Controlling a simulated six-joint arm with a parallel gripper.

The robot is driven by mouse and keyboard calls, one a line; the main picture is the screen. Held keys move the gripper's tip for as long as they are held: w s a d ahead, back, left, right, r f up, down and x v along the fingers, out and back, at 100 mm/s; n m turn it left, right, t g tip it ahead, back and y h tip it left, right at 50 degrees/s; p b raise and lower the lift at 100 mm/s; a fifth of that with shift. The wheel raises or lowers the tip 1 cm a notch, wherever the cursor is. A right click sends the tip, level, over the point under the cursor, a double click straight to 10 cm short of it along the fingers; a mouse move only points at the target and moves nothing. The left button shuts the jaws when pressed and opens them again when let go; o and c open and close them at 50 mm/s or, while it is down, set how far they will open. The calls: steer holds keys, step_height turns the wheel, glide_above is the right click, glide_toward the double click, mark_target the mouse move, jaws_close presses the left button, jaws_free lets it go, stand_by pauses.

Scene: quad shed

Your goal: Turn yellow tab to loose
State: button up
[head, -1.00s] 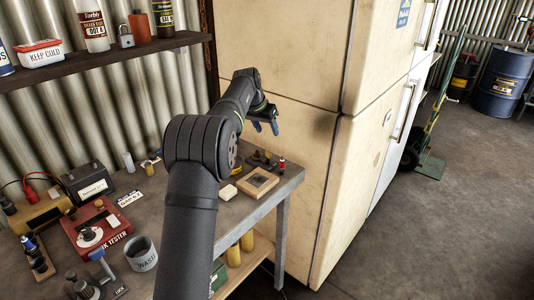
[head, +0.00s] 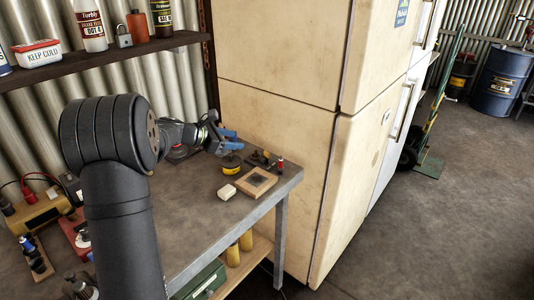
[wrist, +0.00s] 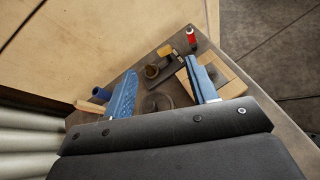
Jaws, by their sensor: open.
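A small yellow tab (wrist: 165,50) shows in the wrist view on a dark fixture (wrist: 172,62) at the far end of the bench. In the head view the fixture (head: 262,158) sits behind a wooden frame, and the tab is too small to make out. My gripper (head: 228,141) is open and empty above the bench, left of the fixture. In the wrist view its two blue fingers (wrist: 161,68) are spread wide, with the fixture showing beyond and between their tips. The fingers look apart from the tab.
The cream fridge (head: 280,120) rises close behind the bench (head: 205,215). The front middle of the bench is clear.

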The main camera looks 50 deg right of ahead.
steer(key=a+n, duration=0.1)
steer(key=n, duration=0.1)
glide_toward(266, 152)
steer(key=shift+n+t+h, duration=0.3)
steer(key=shift+n+h, duration=0.1)
steer(key=x, duration=1)
steer(key=shift+s+f, duration=0.35)
steer(key=shift+f, duration=0.05)
